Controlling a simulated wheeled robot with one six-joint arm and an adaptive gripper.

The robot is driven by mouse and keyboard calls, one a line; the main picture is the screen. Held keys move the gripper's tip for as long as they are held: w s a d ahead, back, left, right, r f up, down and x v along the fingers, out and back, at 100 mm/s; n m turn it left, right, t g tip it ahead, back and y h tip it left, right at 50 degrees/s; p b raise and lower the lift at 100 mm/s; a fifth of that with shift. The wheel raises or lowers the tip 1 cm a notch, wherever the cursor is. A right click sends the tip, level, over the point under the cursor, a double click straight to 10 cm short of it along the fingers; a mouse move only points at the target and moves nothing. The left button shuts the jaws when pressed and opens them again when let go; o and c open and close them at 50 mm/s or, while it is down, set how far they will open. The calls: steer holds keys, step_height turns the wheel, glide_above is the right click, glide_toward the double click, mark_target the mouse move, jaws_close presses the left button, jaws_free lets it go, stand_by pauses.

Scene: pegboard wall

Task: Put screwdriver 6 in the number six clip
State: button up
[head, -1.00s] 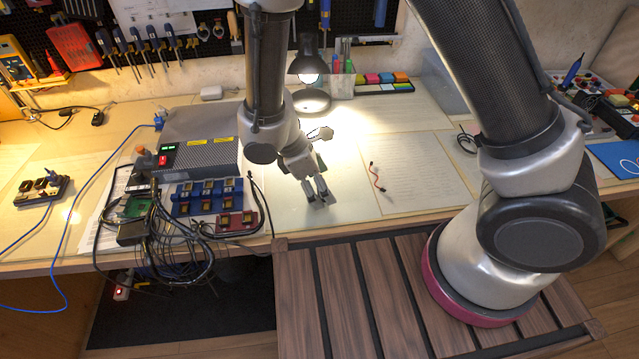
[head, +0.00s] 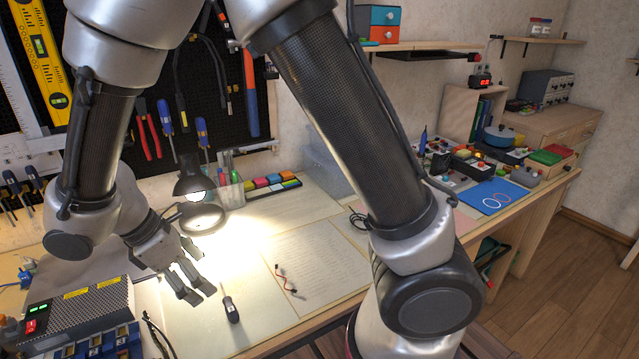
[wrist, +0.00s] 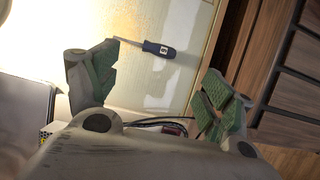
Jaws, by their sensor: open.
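A screwdriver with a dark handle (head: 232,312) lies on the desk under the lamp, on a pale sheet. In the wrist view the screwdriver (wrist: 160,49) has a dark blue handle with a small white label, whose number I cannot read. My gripper (head: 190,286) is open and empty, above the desk just left of the screwdriver. In the wrist view the two green-padded fingers of my gripper (wrist: 157,85) are spread apart, with the screwdriver beyond them. Hand tools hang on the pegboard (head: 185,85), but I cannot make out which clip is number six.
A lit desk lamp (head: 192,178) stands close behind my gripper. A grey power box (head: 85,305) with a blue module is at the left. A red and black wire (head: 287,280) lies right of the screwdriver. A pen holder (head: 229,185) and coloured blocks (head: 271,182) stand at the back.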

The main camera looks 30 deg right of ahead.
steer(key=w+d+r+m+y, duration=0.3)
steer(key=d+r+m, duration=0.5)
steer(key=d+r, duration=0.65)
steer(key=s+d+r+m+t, duration=0.1)
steer(key=s+d+r+m, duration=0.1)
steer(key=d, duration=0.4)
steer(key=s+d+r+m+t+y, duration=0.1)
steer(key=s+d+r+m+t, duration=0.1)
steer(key=s+d+m, duration=0.2)
steer(key=s+d+r+m+t, duration=0.1)
steer(key=s+d+r+m, duration=0.1)
steer(key=s+d+m, duration=0.2)
steer(key=s+d, duration=0.2)
steer(key=d, duration=0.2)
steer(key=shift+s+d+r, duration=0.15)
steer(key=shift+s+r, duration=0.05)
steer(key=shift+r, duration=0.05)
steer(key=shift+o, duration=0.2)
